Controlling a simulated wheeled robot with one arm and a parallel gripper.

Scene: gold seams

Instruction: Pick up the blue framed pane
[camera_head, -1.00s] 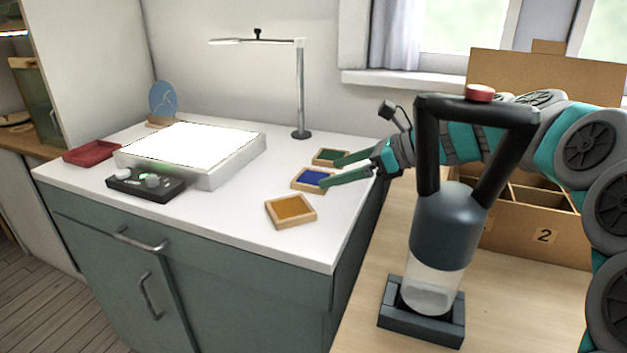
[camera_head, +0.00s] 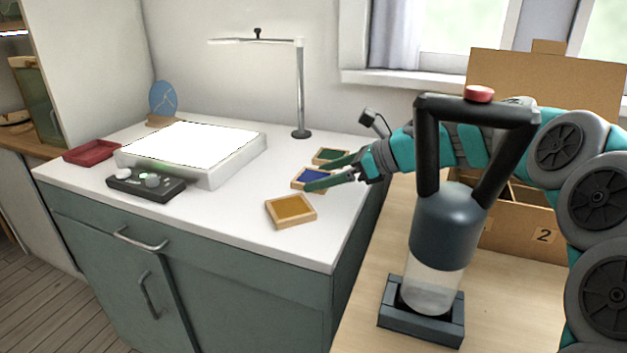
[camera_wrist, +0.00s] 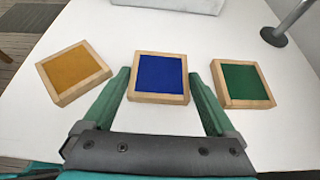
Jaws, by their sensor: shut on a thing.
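The blue framed pane (camera_wrist: 160,73) has a light wooden frame and lies between the yellow and green panes. It also shows in the head view (camera_head: 306,174), partly hidden by my fingers. My gripper (camera_wrist: 159,77) is shut on the blue pane, with one green finger along each side of its frame. In the head view my gripper (camera_head: 318,174) reaches in from the right, low over the white counter. I cannot tell any gap between the pane and the counter.
The yellow pane (camera_head: 290,210) and green pane (camera_head: 328,156) lie close on either side. A white light panel (camera_head: 225,160), lamp (camera_head: 300,90), dark control box (camera_head: 147,185) and red tray (camera_head: 91,152) stand farther left. A clear-based canister (camera_head: 437,240) stands at the front right.

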